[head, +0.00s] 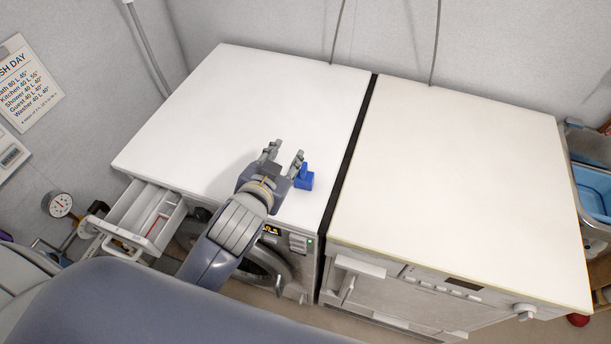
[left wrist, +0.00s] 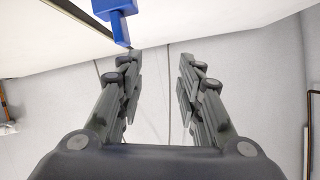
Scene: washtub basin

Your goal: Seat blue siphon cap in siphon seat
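The blue siphon cap (head: 303,177) is a small blue block with a raised part, on the white top of the left machine near its right edge. My left gripper (head: 284,152) is open over that top, its fingers pointing away from me. The cap is just right of the gripper, outside the fingers. In the left wrist view the cap (left wrist: 115,8) shows at the upper left, outside the gap between the open, empty fingers (left wrist: 158,75). The open detergent drawer (head: 148,211) has compartments and a red part; I cannot make out the siphon seat. My right gripper is out of view.
The left machine's white top (head: 240,95) is otherwise clear. A dark gap separates it from the right machine's clear top (head: 450,180). A pressure gauge (head: 61,204) is left of the drawer. A blue basin (head: 592,190) stands at the far right.

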